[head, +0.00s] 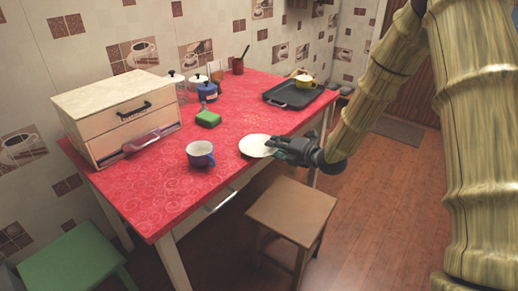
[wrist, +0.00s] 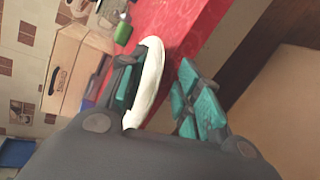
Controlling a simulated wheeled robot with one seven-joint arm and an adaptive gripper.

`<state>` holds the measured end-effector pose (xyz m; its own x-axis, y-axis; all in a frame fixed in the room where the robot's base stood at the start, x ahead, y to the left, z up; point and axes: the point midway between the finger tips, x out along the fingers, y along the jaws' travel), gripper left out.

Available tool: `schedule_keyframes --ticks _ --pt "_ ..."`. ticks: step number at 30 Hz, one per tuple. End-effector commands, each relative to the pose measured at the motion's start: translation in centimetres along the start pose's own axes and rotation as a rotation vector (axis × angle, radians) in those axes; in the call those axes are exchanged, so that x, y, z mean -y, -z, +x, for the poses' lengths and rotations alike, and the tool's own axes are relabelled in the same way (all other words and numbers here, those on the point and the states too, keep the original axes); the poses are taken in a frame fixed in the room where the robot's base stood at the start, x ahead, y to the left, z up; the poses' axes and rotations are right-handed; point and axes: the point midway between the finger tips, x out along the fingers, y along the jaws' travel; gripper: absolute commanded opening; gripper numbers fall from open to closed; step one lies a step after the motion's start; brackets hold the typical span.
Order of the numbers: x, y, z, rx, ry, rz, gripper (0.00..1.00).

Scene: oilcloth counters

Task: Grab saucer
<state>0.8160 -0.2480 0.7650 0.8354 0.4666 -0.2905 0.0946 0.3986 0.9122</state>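The saucer (head: 257,146) is a white, shallow dish near the front edge of the red table, right of the cup. My gripper (head: 284,149) is at its right rim, and its fingers overlap that rim in the head view. In the wrist view the saucer (wrist: 151,78) shows nearly edge-on between the two teal-padded fingers of my gripper (wrist: 162,85). The fingers are apart. The saucer lies close to the left finger, with a gap to the right one. Whether the left finger touches it, I cannot tell.
A blue-grey cup (head: 200,154) stands left of the saucer on the red table (head: 160,190). A green sponge (head: 208,119) lies behind, and a dark tray (head: 292,96) is at the back right. A wooden stool (head: 291,211) stands below the table's front edge.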

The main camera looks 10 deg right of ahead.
Motion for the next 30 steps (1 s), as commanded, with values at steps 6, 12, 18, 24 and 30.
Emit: schedule_keyframes --ticks 6,12,18,24,30 --pt "0.0 0.0 0.1 0.001 0.000 0.000 0.34" --pt "0.0 0.0 0.1 0.001 0.000 0.000 0.00" --pt "0.0 0.0 0.1 0.001 0.000 0.000 0.00" --pt "-0.2 -0.1 0.1 0.000 0.000 -0.001 0.00" --pt "-1.6 -0.6 -0.3 0.001 -0.002 -0.002 0.00"
